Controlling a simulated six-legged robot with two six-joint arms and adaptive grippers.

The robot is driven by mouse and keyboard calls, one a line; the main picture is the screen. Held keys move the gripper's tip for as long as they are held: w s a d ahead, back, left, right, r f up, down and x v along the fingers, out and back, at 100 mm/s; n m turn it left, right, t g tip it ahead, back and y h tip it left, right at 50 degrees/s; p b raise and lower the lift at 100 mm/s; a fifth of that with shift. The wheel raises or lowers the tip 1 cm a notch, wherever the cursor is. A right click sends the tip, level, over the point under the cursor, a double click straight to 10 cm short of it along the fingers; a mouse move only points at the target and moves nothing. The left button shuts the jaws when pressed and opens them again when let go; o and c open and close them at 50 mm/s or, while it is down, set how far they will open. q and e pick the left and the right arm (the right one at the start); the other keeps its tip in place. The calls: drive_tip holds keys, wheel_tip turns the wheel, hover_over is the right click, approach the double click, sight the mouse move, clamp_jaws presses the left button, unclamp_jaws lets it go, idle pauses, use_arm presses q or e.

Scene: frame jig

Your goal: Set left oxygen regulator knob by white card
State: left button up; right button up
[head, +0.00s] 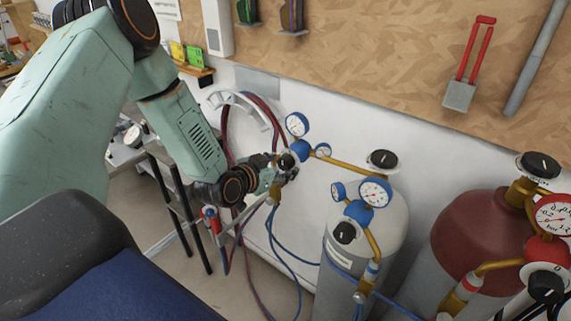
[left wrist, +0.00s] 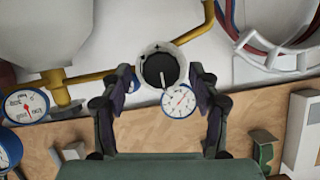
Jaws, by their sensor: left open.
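The left oxygen regulator (head: 301,147) is blue with two white dial gauges, on a brass pipe by the white wall. Its black knob (left wrist: 160,71) has a white pointer line and a pale ring around it. My left gripper (head: 283,170) is open at the knob. In the left wrist view the open fingers (left wrist: 160,78) stand on either side of the knob, with small gaps; contact cannot be told. A regulator gauge (left wrist: 181,102) shows just below the knob. A white paper (head: 166,9) hangs at the top; I cannot tell if it is the card. My right gripper is out of view.
A second blue regulator (head: 358,211) sits before a grey cylinder (head: 338,285). A maroon cylinder (head: 465,235) with a red gauge (head: 553,215) stands at right. Hoses (head: 277,245) hang below my left gripper. A tool board (head: 390,60) spans the back wall.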

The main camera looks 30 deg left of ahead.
use_arm(q)
drive_tip(key=shift+w+f, duration=0.25)
drive_tip(key=shift+w, duration=0.45)
drive_tip(key=shift+w+a+f, duration=0.1)
drive_tip(key=shift+w+a, duration=0.05)
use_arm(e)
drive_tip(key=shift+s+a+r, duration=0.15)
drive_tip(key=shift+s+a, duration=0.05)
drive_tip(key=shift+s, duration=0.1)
use_arm(q)
drive_tip(key=shift+w, duration=0.1)
drive_tip(key=shift+c, duration=0.2)
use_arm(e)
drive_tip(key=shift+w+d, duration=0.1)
use_arm(q)
drive_tip(key=c, duration=1.1)
drive_tip(key=shift+c, duration=0.2)
